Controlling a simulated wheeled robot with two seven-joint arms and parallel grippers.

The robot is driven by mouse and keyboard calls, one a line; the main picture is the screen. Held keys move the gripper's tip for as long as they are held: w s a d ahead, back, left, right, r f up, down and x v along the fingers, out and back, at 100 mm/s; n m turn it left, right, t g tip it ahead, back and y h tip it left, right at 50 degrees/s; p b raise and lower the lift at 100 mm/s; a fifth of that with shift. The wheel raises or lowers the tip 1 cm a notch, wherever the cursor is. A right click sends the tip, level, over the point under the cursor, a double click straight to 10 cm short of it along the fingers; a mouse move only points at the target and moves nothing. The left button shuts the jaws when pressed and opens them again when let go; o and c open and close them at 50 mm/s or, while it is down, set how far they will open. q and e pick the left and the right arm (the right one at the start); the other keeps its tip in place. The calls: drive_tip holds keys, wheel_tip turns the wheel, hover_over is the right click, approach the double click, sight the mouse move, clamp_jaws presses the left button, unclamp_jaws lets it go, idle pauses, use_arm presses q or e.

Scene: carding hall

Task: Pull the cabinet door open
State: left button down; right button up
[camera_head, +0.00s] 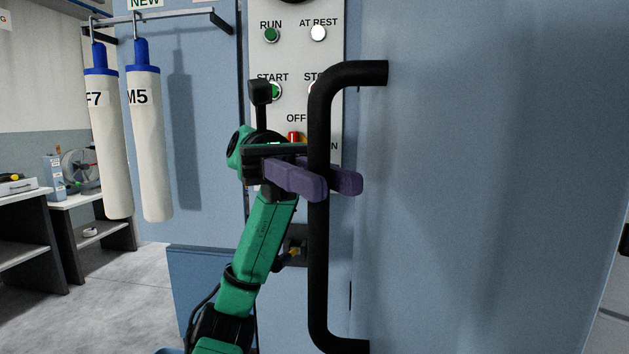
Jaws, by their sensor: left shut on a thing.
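The cabinet door (480,180) is a large light-blue panel filling the right of the view. A long black bar handle (319,250) stands upright on it, its top end bent back to the panel. My left gripper (331,179), with purple fingers on a green arm, is shut on the handle at mid-height. One finger passes in front of the bar and the other shows on its right side. How far the door stands open I cannot tell. My right gripper is not in view.
A control panel (295,60) with RUN, AT REST and START labels is behind the handle. Two white cylinders with blue tops (153,150) hang from a rail at left. Workbenches (88,200) stand further back. Grey floor (110,290) is clear at lower left.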

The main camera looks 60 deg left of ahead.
use_arm(q)
drive_tip(key=shift+a+r, duration=0.1)
drive_tip(key=shift+r, duration=0.05)
drive_tip(key=c, duration=0.8)
unclamp_jaws()
drive_tip(key=shift+w, duration=0.1)
drive_tip(key=shift+o, duration=0.2)
drive_tip(key=w+a+p, duration=0.1)
drive_tip(key=a, duration=1)
drive_tip(key=shift+w+a+p, duration=0.3)
drive_tip(key=shift+a, duration=0.1)
